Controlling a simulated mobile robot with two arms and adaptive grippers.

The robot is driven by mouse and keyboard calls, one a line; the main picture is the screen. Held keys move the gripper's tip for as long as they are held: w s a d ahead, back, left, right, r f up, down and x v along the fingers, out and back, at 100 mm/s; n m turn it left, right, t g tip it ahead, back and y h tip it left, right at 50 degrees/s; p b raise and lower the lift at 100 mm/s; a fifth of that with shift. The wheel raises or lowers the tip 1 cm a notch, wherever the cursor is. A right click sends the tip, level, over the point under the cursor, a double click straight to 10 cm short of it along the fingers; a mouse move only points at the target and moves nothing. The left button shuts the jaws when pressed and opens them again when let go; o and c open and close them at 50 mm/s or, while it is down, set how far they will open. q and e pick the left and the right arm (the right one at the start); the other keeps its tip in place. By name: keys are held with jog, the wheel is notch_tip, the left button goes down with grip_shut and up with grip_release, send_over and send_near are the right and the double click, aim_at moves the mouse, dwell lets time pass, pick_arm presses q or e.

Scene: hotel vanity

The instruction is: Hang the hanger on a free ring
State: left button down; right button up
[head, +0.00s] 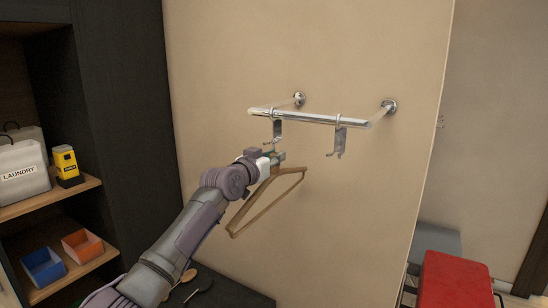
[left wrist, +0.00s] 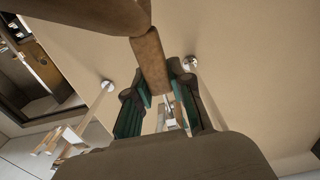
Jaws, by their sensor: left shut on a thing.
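My left gripper (head: 274,157) is shut on a brown wooden hanger (head: 262,209), gripping it near its top below the left ring. The hanger's body hangs tilted below the gripper, clear of the wall's fittings. The chrome rail (head: 311,117) carries a left ring (head: 278,128) and a right ring (head: 339,141), each with a metal piece hanging down. The right ring holds no hanger. I cannot tell whether the hanger's hook touches the left ring. In the left wrist view, the hanger (left wrist: 151,62) lies between the green-padded fingers of the gripper (left wrist: 162,108). My right gripper is out of view.
The rail stands off the beige wall (head: 350,220) on two round mounts. A dark shelf unit at left holds a laundry bag (head: 20,173), a yellow device (head: 66,166), a blue bin (head: 43,267) and an orange bin (head: 83,246). A red seat (head: 455,280) is at lower right.

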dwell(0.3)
pick_arm(q)
jog(key=c, duration=0.9)
grip_release()
jog(key=shift+c, duration=0.2)
